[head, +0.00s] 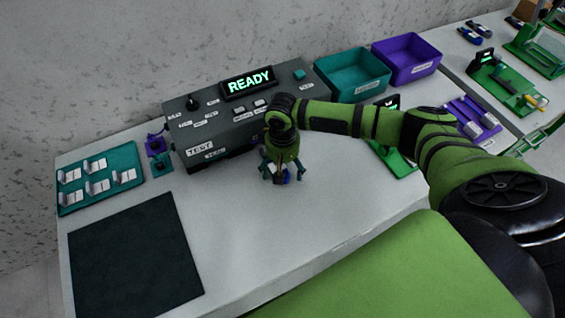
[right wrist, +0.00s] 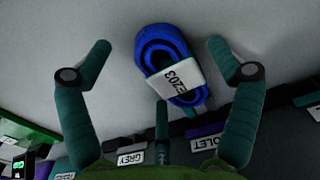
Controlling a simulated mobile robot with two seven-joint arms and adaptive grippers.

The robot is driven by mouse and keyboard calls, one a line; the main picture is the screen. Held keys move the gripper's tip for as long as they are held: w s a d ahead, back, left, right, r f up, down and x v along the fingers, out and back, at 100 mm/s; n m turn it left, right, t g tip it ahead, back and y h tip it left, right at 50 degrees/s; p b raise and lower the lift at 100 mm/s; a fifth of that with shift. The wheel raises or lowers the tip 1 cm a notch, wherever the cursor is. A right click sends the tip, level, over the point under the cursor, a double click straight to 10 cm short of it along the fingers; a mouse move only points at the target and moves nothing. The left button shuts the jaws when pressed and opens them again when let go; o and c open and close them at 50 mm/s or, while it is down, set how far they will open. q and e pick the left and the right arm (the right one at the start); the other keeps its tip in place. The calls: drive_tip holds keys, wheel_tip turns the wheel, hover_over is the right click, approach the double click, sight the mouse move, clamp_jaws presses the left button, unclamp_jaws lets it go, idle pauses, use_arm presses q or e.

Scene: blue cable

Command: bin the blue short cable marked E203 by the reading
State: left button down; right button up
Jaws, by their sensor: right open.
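The blue short cable (right wrist: 160,50) is a coiled loop on the pale table, with a white tag reading E203 across it. In the head view a bit of the cable (head: 284,181) shows under my right gripper (head: 284,175), which mostly covers it. My right gripper (right wrist: 160,46) points down, its fingers spread on either side of the cable and apart from it. The grey tester (head: 230,125) behind it has a lit display (head: 249,81) reading READY. A teal bin (head: 362,92) and a purple bin (head: 418,70) stand at the back right. My left gripper is out of view.
A teal board (head: 128,172) with several white-labelled clips lies at the left. A dark mat (head: 135,255) lies at the front left. Small purple and teal sockets sit beside the tester's left end. Green fixtures (head: 500,85) and purple parts lie to the right. The table's front middle is clear.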

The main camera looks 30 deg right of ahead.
sight(283, 167)
wheel_tip(283, 167, up, 12)
idle(0.6)
idle(0.4)
